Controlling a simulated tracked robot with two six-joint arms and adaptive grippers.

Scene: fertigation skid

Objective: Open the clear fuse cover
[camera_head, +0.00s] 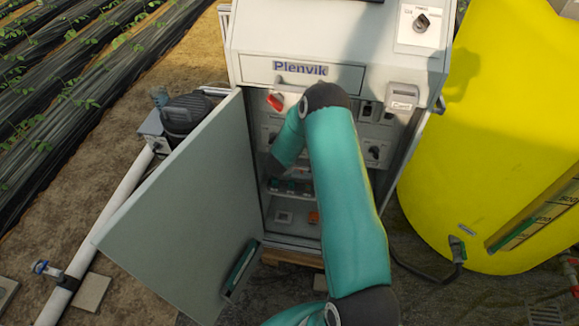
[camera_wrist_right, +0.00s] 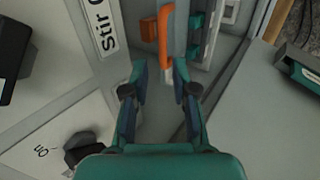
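The grey control cabinet (camera_head: 345,42) stands with its large door (camera_head: 180,205) swung open to the left. My right arm reaches in front of it and bends down into the opening; its gripper is hidden or unclear in the head view. In the right wrist view my right gripper (camera_wrist_right: 160,74) is open, with a gap between its fingers. An orange bar (camera_wrist_right: 164,38) lies just ahead of the fingertips, beside a pale grey strip; I cannot tell whether this strip is the clear fuse cover. Dark and teal modules (camera_head: 291,187) sit on a row inside the cabinet. My left gripper is not in view.
A red knob (camera_head: 275,101) and black switches (camera_head: 374,152) are on the inner panel. A "Stir" label (camera_wrist_right: 107,27) is left of the gripper in the wrist view. A yellow tank (camera_head: 490,110) stands close on the right, and a motor (camera_head: 184,113) behind the door.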

